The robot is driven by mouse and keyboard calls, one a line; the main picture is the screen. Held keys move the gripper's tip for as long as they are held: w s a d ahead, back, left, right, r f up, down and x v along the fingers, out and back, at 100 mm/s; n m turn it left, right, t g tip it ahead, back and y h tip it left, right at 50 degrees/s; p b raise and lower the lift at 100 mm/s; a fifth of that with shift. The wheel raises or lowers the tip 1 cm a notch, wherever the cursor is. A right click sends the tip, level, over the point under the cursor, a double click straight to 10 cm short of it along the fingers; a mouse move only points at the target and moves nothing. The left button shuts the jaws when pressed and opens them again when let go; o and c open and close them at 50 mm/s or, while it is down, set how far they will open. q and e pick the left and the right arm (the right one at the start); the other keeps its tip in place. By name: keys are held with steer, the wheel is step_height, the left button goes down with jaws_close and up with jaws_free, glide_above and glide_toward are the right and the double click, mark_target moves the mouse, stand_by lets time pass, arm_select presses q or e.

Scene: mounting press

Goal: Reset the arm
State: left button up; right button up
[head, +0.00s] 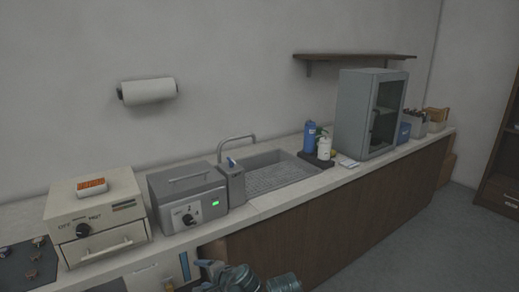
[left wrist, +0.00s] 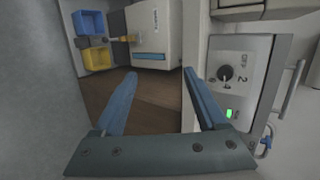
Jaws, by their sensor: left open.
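My left gripper (head: 200,268) is at the bottom of the head view, in front of the counter and below its front edge. Its two blue fingers are spread apart in the left wrist view (left wrist: 160,76), with nothing between them. The grey press unit (head: 189,197) stands on the counter behind and above the gripper, with a black dial and a lit green display. The same unit (left wrist: 240,85) is to the right of the fingers in the left wrist view, apart from them. My right gripper is in neither view.
A beige box with a dial (head: 96,222) stands left of the press. A sink (head: 270,175), bottles and a grey cabinet (head: 350,115) are to the right. The left wrist view shows a blue bin (left wrist: 90,22), a yellow bin (left wrist: 97,58) and a white box (left wrist: 155,30) below the counter.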

arm_select(q)
steer(key=s+d+r+n+g+h+p, duration=0.1)
steer(key=s+d+n+g+h+p, duration=0.4)
steer(key=s+d, duration=0.7)
steer(key=s+g+h+p, duration=0.2)
steer(key=p, duration=0.1)
steer(key=shift+s+d+r+n+g+p, duration=0.2)
steer(key=shift+d+r+n+g+p, duration=0.05)
steer(key=shift+n+g+p, duration=0.1)
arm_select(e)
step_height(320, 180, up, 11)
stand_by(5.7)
